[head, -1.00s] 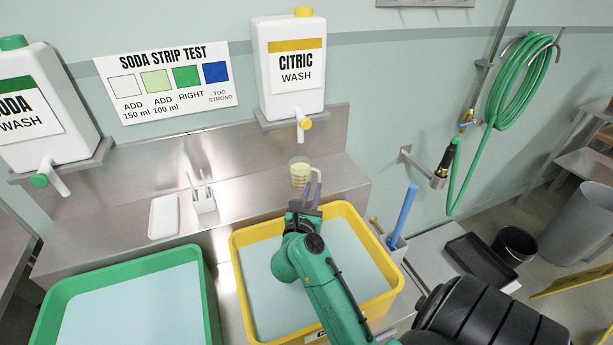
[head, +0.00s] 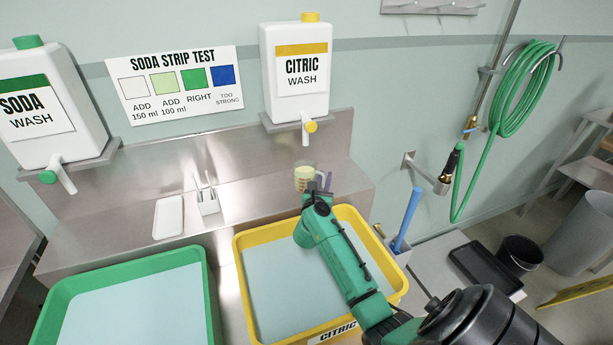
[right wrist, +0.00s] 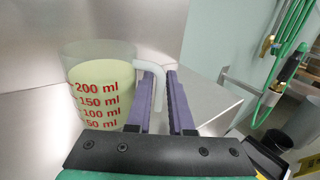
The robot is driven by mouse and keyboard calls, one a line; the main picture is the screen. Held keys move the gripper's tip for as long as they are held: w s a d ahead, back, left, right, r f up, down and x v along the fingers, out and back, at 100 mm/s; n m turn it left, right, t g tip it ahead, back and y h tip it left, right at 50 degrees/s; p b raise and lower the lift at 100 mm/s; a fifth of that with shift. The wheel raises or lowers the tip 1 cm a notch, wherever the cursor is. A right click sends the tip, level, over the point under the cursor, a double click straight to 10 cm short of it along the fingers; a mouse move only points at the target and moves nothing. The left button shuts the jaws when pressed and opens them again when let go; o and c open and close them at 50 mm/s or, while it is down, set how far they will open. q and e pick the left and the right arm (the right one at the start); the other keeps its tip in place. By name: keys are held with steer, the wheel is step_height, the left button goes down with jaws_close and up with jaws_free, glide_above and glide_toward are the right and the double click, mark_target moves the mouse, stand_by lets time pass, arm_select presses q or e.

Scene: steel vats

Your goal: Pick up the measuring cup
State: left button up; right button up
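The clear measuring cup (head: 304,177) with red marks and pale yellow contents stands upright on the steel ledge below the citric tap. In the right wrist view the cup (right wrist: 98,92) is at the left, its pale handle (right wrist: 149,66) turned toward my fingers. My right gripper (head: 321,184) is at the cup's right side. In the right wrist view its purple fingers (right wrist: 168,100) are open with a narrow gap. The left finger overlaps the handle and hides part of it; I cannot tell if they touch. My left gripper is out of view.
The yellow citric vat (head: 238,278) lies under my right arm, the green vat (head: 211,300) to its left. The citric jug (head: 296,75) and its tap (head: 308,128) are above the cup. A white strip holder (head: 207,202) and tray (head: 168,216) stand left; a blue-handled tool (head: 407,220) right.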

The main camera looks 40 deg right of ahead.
steer(key=shift+x, duration=1.05)
steer(key=shift+a, duration=0.15)
jaws_close()
stand_by(0.4)
